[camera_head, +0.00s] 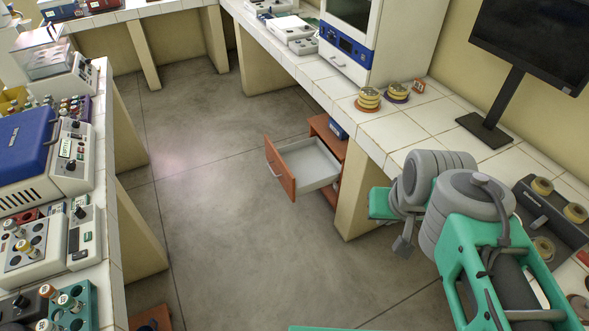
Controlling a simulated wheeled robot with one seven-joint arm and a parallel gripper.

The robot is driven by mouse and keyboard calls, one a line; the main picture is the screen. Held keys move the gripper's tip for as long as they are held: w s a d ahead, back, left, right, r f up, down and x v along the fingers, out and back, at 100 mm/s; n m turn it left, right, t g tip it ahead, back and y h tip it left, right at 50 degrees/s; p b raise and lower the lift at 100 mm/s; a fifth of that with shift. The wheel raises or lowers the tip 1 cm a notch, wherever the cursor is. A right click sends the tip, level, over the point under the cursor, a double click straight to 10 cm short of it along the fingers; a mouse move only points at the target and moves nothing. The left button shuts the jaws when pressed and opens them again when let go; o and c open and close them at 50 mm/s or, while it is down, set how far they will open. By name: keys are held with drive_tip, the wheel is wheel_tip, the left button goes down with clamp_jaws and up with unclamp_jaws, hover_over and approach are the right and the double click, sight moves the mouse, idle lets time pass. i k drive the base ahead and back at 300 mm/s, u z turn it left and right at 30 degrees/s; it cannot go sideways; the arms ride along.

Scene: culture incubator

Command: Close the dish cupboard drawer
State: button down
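The dish cupboard drawer (310,163) is pulled well out of a small reddish-brown cupboard (325,131) below the right-hand bench. Its wooden front (280,168) has a pale handle (273,168) and faces left over the floor. The inside of the drawer is light grey and looks empty. My green and grey arm is at the lower right. What looks like my gripper (403,244) hangs at its end, to the right of the drawer and apart from it. Its fingers are small and partly hidden, so I cannot tell if they are open or shut.
The floor (215,215) left of the drawer is clear. Stacked dishes (368,99), a monitor (535,45) and a white incubator (350,40) stand on the right bench. Another bench runs along the left.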

sight(307, 166)
drive_tip(key=u, duration=0.05)
drive_tip(key=i, duration=1.8)
drive_tip(key=u, duration=3.05)
